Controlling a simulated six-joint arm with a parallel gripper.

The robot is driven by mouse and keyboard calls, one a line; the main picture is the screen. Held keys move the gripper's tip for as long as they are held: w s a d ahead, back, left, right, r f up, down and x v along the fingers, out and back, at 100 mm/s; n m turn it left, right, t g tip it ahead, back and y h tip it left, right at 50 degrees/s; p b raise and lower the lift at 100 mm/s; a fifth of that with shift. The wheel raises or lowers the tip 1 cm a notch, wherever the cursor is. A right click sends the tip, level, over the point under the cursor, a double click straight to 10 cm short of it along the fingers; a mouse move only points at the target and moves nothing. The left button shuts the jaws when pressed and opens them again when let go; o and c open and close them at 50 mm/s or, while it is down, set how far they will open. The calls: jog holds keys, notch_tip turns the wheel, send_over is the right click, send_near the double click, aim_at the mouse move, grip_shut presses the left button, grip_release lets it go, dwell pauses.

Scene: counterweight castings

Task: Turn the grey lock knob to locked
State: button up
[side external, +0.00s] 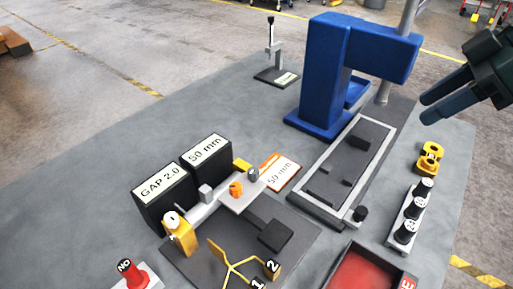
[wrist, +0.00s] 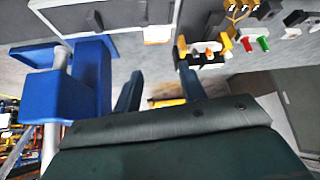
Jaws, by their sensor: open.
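A small round grey knob (side external: 252,174) sits at the right end of the light rail of the gauge fixture (side external: 215,205), beside an orange piece (side external: 236,189). I take it for the lock knob, but cannot read its lock position. A dark round knob (side external: 360,214) stands at the near corner of the long slotted bed. My gripper (side external: 426,108) is open and empty, high at the upper right, well away from the fixture. In the wrist view its two fingers (wrist: 160,60) are spread apart with nothing between them. The fixture (wrist: 204,56) shows small behind the right finger.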

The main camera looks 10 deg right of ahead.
jog(key=c, duration=0.3)
jog(key=n+t+y, duration=0.2)
jog(key=t+y, duration=0.2)
jog(key=y, duration=0.6)
send_over(253, 170)
jog(key=v, duration=0.5)
jog(key=shift+w+f, duration=0.15)
jog(key=shift+f, duration=4.7)
jog(key=shift+f+g+y, duration=0.2)
jog(key=shift+g+y, duration=0.1)
jog(key=shift+g, duration=0.1)
jog(key=f, duration=0.2)
jog(key=a+f, duration=0.1)
jog(key=f, duration=0.1)
jog(key=w+a+f, duration=0.1)
jog(key=f, duration=0.1)
jog(key=shift+a+f, duration=0.25)
jog(key=shift+x, duration=1.1)
